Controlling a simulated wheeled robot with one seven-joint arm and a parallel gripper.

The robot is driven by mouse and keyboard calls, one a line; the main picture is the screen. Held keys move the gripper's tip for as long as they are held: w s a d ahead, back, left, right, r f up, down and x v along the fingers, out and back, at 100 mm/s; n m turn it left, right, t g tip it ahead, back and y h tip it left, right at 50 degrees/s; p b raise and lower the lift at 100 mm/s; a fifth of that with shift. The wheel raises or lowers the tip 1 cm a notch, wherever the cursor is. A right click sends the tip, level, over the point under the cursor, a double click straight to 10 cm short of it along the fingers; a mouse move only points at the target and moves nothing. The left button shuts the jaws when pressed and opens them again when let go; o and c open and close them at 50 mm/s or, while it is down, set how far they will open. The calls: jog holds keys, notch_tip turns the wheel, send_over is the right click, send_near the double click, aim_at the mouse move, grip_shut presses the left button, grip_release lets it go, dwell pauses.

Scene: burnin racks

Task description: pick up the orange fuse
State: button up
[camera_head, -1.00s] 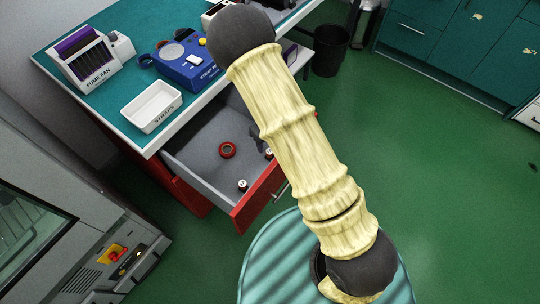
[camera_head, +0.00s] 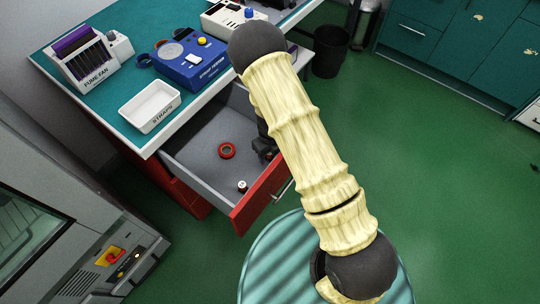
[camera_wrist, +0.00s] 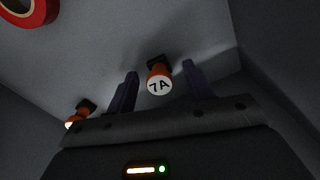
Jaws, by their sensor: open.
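An orange fuse (camera_wrist: 158,79) with a white round end marked 7A is in the wrist view, between the two fingers of my gripper (camera_wrist: 161,69). My gripper is open, and a gap shows on each side of the fuse. A second orange fuse (camera_wrist: 79,115) is to the left, outside the fingers, partly hidden by the gripper body. In the head view my gripper (camera_head: 265,145) is inside the open drawer, mostly behind my arm. One small white-topped fuse (camera_head: 242,187) shows near the drawer front; the one at the gripper is hidden there.
The grey drawer has a red front (camera_head: 262,196). A red ring (camera_head: 227,150) lies on its floor, left of the gripper. Above, the bench holds a white STRAPS tray (camera_head: 151,107), a blue tester (camera_head: 190,62) and a FUME FAN unit (camera_head: 90,58). Drawer walls are close.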

dwell(0.5)
jog(key=c, duration=1.1)
notch_tip(320, 180, up, 10)
jog(key=shift+r+p, duration=0.1)
jog(key=shift+p, duration=0.9)
